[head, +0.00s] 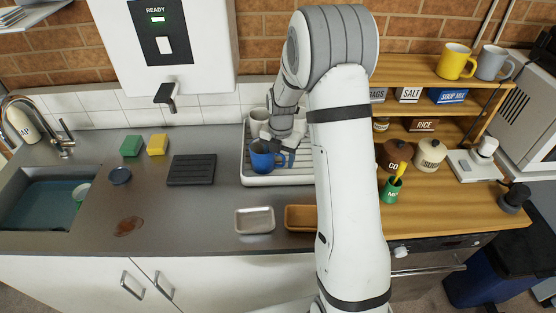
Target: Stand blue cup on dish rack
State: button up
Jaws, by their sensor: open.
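The blue cup (263,161) is in the head view, upright at the front part of the white dish rack (272,181). It appears to rest on the rack, but its base is too small to see clearly. My gripper (284,155) is right at the cup's right side, by its rim and handle. It is open, and its dark fingers partly overlap the cup. My wrist and arm hide the right part of the rack.
A pale cup (258,119) stands behind the blue one in the rack. A black ribbed mat (192,170) lies left of the rack. A metal tray (255,220) and a brown tray (299,218) lie in front. The left counter has free room around a brown spill (129,226).

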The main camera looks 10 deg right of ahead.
notch_tip(320, 180, up, 10)
jog(key=shift+s+d+f+b, duration=0.1)
jog(key=shift+s+d+b, duration=0.05)
jog(key=shift+b, duration=0.55)
jog(key=shift+s+r, duration=0.2)
jog(key=shift+r, duration=0.45)
jog(key=s+a+r+m+t, duration=0.1)
jog(key=s+r+m, duration=0.3)
jog(key=s+m, duration=0.9)
jog(key=s+r+m+t, duration=0.2)
jog(key=s+r+m, duration=0.1)
jog(key=s+m, duration=1.1)
jog(key=shift+a+r+m, duration=0.35)
jog(key=shift+a+m, duration=0.05)
jog(key=shift+m, duration=0.3)
